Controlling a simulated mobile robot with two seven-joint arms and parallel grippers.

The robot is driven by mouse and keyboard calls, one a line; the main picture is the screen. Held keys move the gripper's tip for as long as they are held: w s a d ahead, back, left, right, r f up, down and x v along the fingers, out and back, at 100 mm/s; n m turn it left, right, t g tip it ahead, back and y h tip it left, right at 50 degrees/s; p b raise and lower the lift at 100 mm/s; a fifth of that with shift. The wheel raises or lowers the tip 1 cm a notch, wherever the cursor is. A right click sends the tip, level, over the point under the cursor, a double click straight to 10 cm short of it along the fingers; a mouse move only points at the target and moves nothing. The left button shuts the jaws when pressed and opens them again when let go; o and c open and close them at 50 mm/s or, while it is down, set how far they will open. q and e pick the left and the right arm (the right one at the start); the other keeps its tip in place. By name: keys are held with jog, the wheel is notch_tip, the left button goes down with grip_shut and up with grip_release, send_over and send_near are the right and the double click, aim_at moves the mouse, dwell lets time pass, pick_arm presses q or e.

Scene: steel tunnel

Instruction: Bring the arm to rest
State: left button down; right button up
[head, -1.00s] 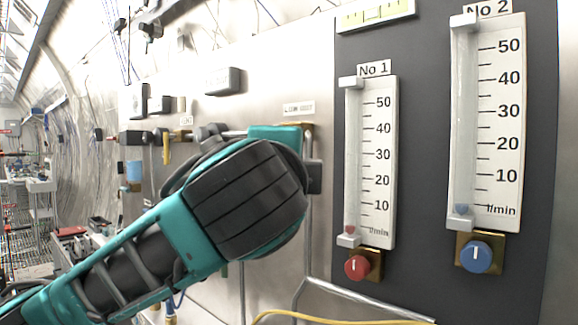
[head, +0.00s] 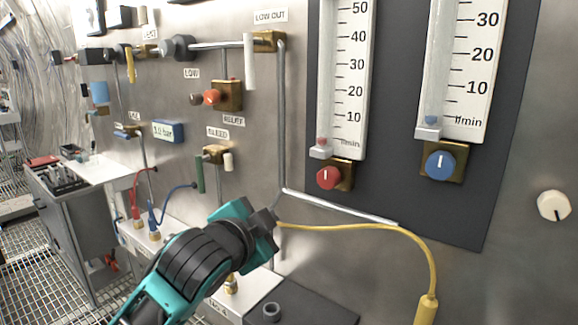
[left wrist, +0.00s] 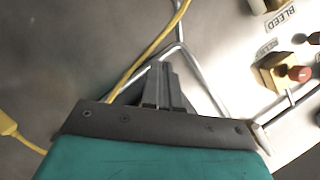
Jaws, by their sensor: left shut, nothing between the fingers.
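My left arm comes in from the bottom left of the head view. Its gripper (head: 274,216) is in front of the steel panel, close to a yellow hose (head: 345,228) and a bent steel pipe (head: 283,130). In the left wrist view the two dark fingers (left wrist: 165,80) are together with nothing between them. The yellow hose (left wrist: 150,48) and steel pipes pass behind the fingers there; I cannot tell whether they touch. My right gripper is in neither view.
Two flow meters with a red knob (head: 329,178) and a blue knob (head: 440,165) are on the dark panel at right. Valves, including the relief valve (head: 227,95), stick out at centre left. A grey cart (head: 75,215) stands at left over grating.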

pick_arm(q)
jog(key=s+a+f+n+g, duration=0.1)
jog(key=s+a+f+n, duration=0.25)
jog(key=f, duration=0.55)
jog(key=s+a+f+n+g+y+p, duration=0.1)
jog(key=s+a+f+n, duration=0.1)
jog(key=s+f, duration=0.5)
jog(key=s+a+f+n, duration=0.2)
jog(key=a+f+n, duration=0.1)
jog(key=f, duration=0.8)
jog(key=s+a+f+n+y, duration=0.1)
jog(key=s+a+f, duration=0.1)
jog(key=s, duration=0.3)
jog(key=s+a+f+n+g, duration=0.1)
jog(key=s+a+f, duration=0.2)
jog(key=s, duration=0.3)
jog(key=shift+f+y, duration=0.4)
jog(key=shift+f, duration=0.5)
jog(key=shift+a+n, duration=0.1)
jog(key=shift+n, duration=0.15)
